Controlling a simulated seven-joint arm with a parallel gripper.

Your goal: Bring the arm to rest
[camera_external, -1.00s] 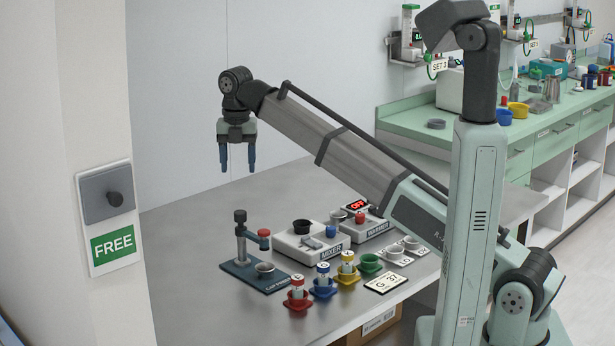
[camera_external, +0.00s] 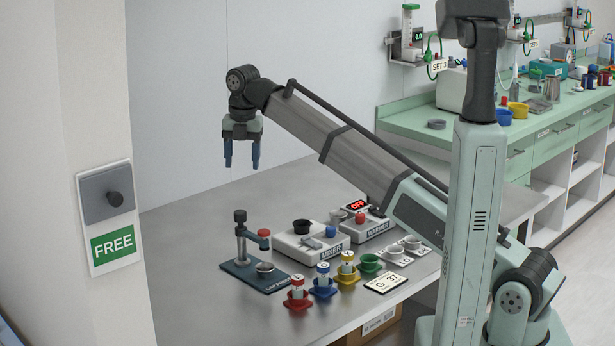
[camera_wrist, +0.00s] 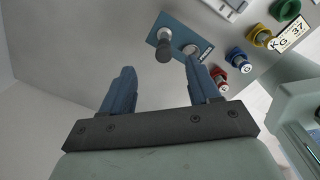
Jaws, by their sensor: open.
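My gripper (camera_external: 242,162) hangs with its blue fingers pointing down, high above the back left part of the grey metal table (camera_external: 195,235). The two fingers are apart, with nothing between them. In the wrist view my gripper (camera_wrist: 160,90) also shows open and empty, with bare table beyond the fingertips. My arm reaches left from its green column, clear of the items on the table.
On the table stand a press on a blue base (camera_external: 240,268), a white mixer (camera_external: 290,247), a warmer (camera_external: 368,228) reading OFF, and red (camera_external: 297,300), blue (camera_external: 323,288), yellow (camera_external: 347,275) and green (camera_external: 370,264) cups. A wall panel (camera_external: 113,247) reads FREE. The table's left part is clear.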

